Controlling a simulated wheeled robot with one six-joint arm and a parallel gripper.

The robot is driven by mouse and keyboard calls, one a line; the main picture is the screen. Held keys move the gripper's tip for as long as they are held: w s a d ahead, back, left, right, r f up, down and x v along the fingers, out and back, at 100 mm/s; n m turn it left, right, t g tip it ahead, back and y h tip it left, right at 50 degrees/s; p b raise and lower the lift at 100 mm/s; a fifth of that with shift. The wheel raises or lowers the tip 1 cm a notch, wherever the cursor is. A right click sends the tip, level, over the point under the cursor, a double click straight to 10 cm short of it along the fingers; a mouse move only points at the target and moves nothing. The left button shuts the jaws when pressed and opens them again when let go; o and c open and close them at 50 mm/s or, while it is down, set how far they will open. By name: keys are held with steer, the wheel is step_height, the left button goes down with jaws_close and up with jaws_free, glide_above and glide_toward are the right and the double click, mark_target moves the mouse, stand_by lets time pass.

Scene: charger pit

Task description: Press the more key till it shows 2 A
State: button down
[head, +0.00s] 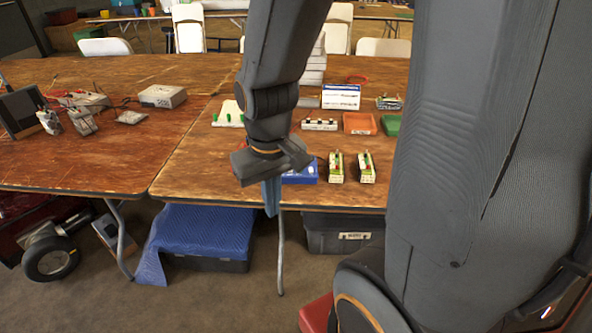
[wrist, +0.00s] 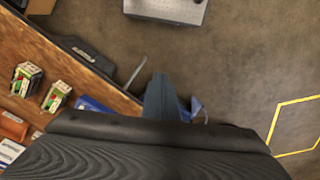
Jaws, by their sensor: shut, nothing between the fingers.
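A blue box (head: 302,172), possibly the charger, lies near the front edge of the right table, partly hidden behind my wrist. A blue piece (wrist: 92,104) at the table edge shows in the wrist view, mostly covered. No more key or readable current figure can be made out in either view. My gripper (head: 271,198) points down at the table's front edge, left of the blue box, with its blue fingers together and empty. In the wrist view the fingers (wrist: 160,98) appear over the floor just past the table edge.
Two green-and-white packs (head: 336,168) (head: 366,167) stand right of the blue box. Behind are an orange tray (head: 360,124), a green tray (head: 391,125) and a white-and-blue panel (head: 341,97). A grey box (head: 162,95) and wired parts lie on the left table.

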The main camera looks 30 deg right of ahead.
steer(key=w+d+m+t+h+p, duration=0.15)
steer(key=w+m+t+p, duration=0.35)
steer(key=w+m, duration=0.95)
steer(key=w+d+f+m+h+p, duration=0.1)
steer(key=w+d+m+h+p, duration=0.3)
steer(key=d, duration=1)
steer(key=w+m+h, duration=0.2)
steer(key=w, duration=0.1)
steer(key=shift+w+d+g, duration=0.15)
steer(key=shift+w+g, duration=0.1)
steer(key=shift+g, duration=0.15)
steer(key=shift+f, duration=0.25)
step_height(320, 180, down, 7)
steer(key=b, duration=0.7)
steer(key=shift+f+b, duration=0.55)
steer(key=shift+f, duration=0.2)
